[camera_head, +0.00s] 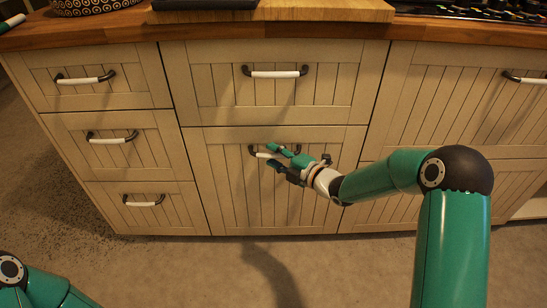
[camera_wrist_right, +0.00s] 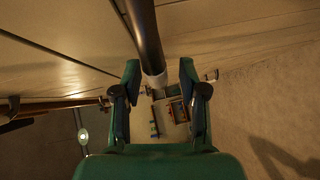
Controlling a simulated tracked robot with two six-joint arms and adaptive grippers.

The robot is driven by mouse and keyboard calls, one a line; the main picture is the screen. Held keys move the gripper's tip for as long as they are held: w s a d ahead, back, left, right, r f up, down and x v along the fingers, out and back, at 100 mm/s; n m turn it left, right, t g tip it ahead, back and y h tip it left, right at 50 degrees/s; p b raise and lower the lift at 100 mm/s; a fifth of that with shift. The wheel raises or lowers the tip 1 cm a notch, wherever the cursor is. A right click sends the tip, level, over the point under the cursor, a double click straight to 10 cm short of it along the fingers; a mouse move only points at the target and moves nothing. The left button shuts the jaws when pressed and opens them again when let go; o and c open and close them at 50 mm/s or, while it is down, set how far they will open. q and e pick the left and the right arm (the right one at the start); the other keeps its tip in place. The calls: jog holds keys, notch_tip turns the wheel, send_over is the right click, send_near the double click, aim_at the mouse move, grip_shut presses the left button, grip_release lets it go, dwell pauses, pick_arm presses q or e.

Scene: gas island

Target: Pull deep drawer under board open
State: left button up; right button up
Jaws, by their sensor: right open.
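The deep drawer (camera_head: 228,190) under the cutting board (camera_head: 275,10) is the lower middle front of the cream island. It looks shut, flush with its neighbours. Its handle (camera_head: 259,155) has a white bar and dark ends, and my fingers partly cover it. My right gripper (camera_head: 271,156) is at this handle, open, with one finger above the bar and one below. In the right wrist view the handle (camera_wrist_right: 149,40) runs between the two spread fingers; I cannot tell whether they touch it. My left gripper is out of view.
A shallower drawer (camera_head: 215,90) with its own handle (camera_head: 275,73) sits directly above. Three small drawers (camera_head: 80,130) stand on the left, wider fronts (camera_head: 455,90) on the right. The wooden worktop (camera_head: 90,30) overhangs. The floor (camera_head: 200,265) in front is clear.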

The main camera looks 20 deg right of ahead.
jog(key=shift+w+a, duration=0.2)
jog(key=shift+w, duration=0.1)
jog(key=shift+c, duration=0.3)
grip_shut()
jog(key=shift+f, duration=0.1)
